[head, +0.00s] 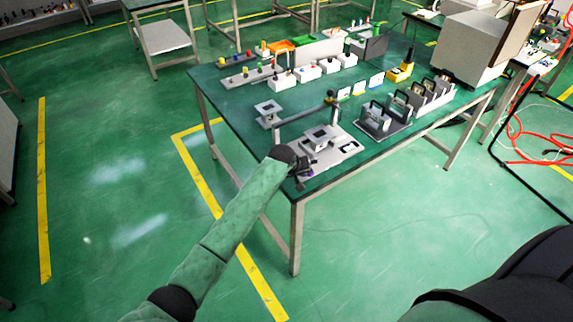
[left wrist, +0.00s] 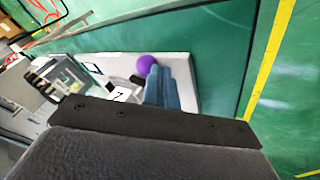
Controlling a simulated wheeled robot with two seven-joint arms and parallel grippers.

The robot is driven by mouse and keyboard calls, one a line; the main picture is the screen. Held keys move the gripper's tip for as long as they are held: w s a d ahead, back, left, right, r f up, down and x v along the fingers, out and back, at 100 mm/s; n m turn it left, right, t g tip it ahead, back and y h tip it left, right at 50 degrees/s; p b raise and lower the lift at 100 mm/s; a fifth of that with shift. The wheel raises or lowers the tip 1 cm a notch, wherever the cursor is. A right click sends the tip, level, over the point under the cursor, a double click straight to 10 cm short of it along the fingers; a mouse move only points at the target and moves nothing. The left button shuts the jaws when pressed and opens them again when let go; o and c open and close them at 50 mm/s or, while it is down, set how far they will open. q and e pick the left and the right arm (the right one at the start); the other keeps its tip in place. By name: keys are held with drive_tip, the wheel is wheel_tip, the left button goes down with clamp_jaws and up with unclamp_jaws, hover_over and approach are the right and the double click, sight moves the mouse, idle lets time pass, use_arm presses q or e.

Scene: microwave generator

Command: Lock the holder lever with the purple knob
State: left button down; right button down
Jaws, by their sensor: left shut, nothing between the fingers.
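The purple knob (left wrist: 146,64) shows in the left wrist view as a round ball at the tips of my left gripper (left wrist: 163,72). The gripper's fingers are shut with nothing between them. The tips are right beside the knob; I cannot tell whether they touch it. The lever under the knob is mostly hidden by the fingers. The pale holder plate (left wrist: 182,62) lies beyond them. In the head view the left gripper (head: 301,178) is over the near corner of the holder plate (head: 343,150), and the knob is barely visible there. My right gripper is not in view.
The green table (head: 230,82) carries the holder. A grey fixture with black handles (head: 378,120) stands right of the holder. The floor left of the table is clear.

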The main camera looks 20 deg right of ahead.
use_arm(q)
drive_tip(key=shift+d, duration=0.1)
drive_tip(key=shift+s+f, duration=0.1)
drive_tip(key=shift+s, duration=0.05)
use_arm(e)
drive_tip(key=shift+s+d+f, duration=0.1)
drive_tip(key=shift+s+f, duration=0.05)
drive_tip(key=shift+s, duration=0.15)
